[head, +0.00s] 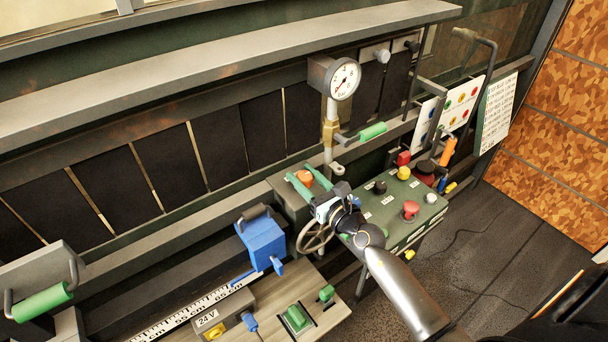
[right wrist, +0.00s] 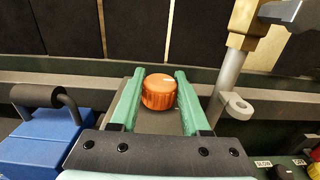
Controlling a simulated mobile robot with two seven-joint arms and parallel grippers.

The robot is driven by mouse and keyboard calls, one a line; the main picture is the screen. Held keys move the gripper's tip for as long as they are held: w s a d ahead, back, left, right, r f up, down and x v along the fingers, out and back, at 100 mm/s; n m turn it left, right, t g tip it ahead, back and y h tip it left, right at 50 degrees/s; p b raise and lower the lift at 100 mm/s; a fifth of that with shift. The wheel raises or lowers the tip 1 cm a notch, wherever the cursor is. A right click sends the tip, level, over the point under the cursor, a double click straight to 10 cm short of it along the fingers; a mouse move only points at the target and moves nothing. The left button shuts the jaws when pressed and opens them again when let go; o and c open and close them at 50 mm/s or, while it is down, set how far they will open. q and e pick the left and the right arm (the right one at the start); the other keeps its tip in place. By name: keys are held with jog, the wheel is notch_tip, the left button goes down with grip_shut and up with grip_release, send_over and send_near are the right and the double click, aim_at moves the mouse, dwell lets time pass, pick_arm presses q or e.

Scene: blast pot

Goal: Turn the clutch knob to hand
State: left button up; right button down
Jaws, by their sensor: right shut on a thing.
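An orange round knob (head: 305,177) sits on the grey-green box at the left end of the control panel. It also shows in the right wrist view (right wrist: 158,92), between the two green fingers. My right gripper (head: 303,178) reaches it from the front and is shut on it, one finger on each side. In the right wrist view my right gripper (right wrist: 158,85) has the knob near its fingertips. A small pale mark shows on the knob's top; I cannot read a hand setting. My left gripper is not in view.
A handwheel (head: 314,238) is just below my gripper. A pressure gauge (head: 343,78) stands on a pipe behind. Right of the gripper, the panel (head: 392,222) carries a red button (head: 410,208) and a yellow knob (head: 404,173). A blue box (head: 262,243) is at left.

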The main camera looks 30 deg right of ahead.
jog(key=shift+d+r, duration=0.1)
jog(key=shift+r, duration=0.1)
jog(key=c, duration=0.8)
grip_release()
jog(key=o, duration=0.4)
jog(key=shift+f, duration=0.2)
jog(key=shift+s, duration=0.1)
jog(key=shift+s+d+b, duration=0.25)
jog(key=shift+s+b, duration=0.15)
jog(key=shift+s, duration=1.65)
jog(key=shift+s+d+b, duration=0.2)
jog(key=shift+s+b, duration=0.15)
jog(key=shift+s, duration=1.65)
jog(key=shift+s+d+b, duration=0.25)
jog(key=shift+s+b, duration=0.15)
jog(key=shift+s, duration=1.65)
